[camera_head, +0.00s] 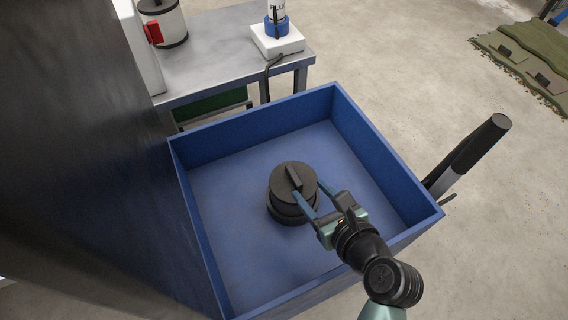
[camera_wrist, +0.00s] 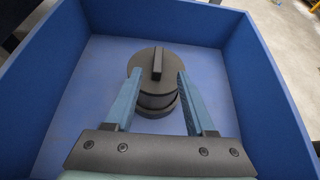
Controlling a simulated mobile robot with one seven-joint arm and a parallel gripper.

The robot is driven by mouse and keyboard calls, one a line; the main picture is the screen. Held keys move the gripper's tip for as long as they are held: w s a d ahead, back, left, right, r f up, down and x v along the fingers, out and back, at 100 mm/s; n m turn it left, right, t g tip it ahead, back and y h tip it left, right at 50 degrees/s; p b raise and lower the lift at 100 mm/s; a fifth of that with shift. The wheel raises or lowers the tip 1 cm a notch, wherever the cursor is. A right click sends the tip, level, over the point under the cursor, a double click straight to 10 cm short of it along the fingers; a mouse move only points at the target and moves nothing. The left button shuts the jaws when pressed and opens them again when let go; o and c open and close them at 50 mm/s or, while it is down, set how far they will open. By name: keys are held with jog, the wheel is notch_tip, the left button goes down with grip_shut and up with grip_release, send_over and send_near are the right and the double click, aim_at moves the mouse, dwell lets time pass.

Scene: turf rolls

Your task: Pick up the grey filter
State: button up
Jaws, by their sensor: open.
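The filter (camera_head: 284,205) is a dark grey to black round canister with a raised bar across its lid. It stands upright on the floor of a blue bin (camera_head: 388,166). It also shows in the wrist view (camera_wrist: 142,66), ahead of my fingers. My gripper (camera_head: 317,196) is open, with its two blue fingers reaching over the bin towards the filter. In the wrist view my gripper (camera_wrist: 150,100) has one finger on each side of the filter's lower body. I cannot tell whether the fingers touch it.
The bin walls stand around the filter, with bare floor on all sides of it. A grey metal table (camera_head: 222,48) behind the bin holds a white device (camera_head: 277,40) and a canister (camera_head: 163,22). A black handle (camera_head: 480,143) rises right of the bin. Turf (camera_head: 525,55) lies at the far right.

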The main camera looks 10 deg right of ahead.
aim_at(296, 177)
jog(key=b+x, duration=0.2)
jog(key=x, duration=0.5)
jog(key=shift+a+f, duration=0.15)
jog(key=shift+f, duration=0.05)
jog(key=shift+c, duration=0.3)
grip_shut()
jog(key=shift+r, duration=0.1)
dwell(0.8)
